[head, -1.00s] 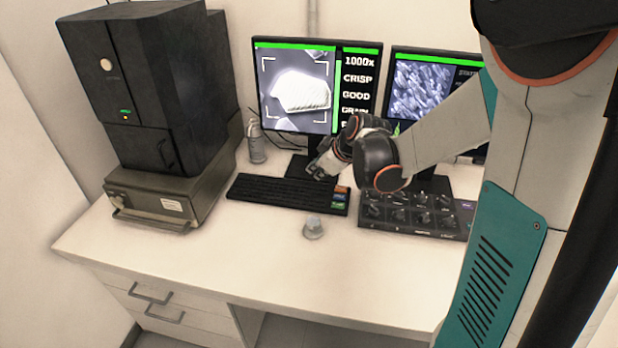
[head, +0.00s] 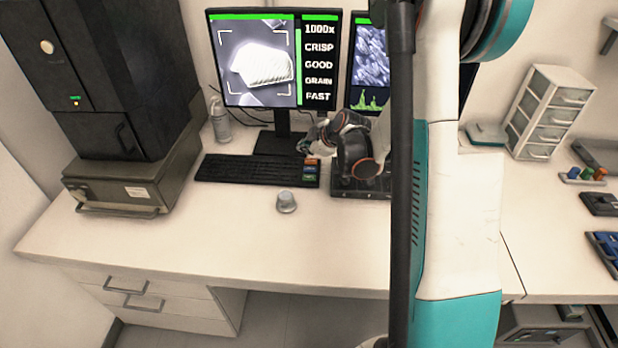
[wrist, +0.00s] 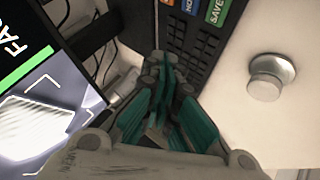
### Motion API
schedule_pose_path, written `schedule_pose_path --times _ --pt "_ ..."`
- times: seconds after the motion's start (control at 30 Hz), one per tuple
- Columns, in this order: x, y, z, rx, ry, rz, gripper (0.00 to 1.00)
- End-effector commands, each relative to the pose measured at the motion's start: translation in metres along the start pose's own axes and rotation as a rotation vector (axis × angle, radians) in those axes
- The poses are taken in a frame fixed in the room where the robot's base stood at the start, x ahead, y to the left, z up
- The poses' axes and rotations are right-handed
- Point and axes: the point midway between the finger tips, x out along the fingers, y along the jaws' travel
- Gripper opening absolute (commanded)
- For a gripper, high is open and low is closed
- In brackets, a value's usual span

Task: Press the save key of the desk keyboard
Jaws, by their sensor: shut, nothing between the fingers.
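The black desk keyboard (head: 240,170) lies on the desk in front of the left monitor. Its coloured keys are at the right end: orange, blue and the green save key (head: 309,178). In the wrist view the green key (wrist: 217,10) reads "SAVE" and is cut by the top edge. My gripper (head: 305,147) is near the far right part of the keyboard, behind the coloured keys in the head view. In the wrist view my gripper (wrist: 165,68) is shut and empty, its tips beside the keyboard's dark keys, left of and below the save key. Contact cannot be told.
The left monitor (head: 253,62) stands close behind my gripper. A grey knob (head: 286,202) sits on the desk in front of the keyboard. A dark control panel (head: 355,192) lies right of it, partly hidden by my arm. The front of the desk (head: 220,235) is clear.

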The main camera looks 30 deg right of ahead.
Motion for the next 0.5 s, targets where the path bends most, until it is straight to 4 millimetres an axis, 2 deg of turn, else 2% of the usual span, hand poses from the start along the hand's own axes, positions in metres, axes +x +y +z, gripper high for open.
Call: schedule_pose_path --times 0.27,0.5 --pt "0.009 -0.006 0.006 0.000 0.000 -0.001 0.00" --pt "0.029 -0.021 0.021 0.000 0.000 -0.001 0.00"
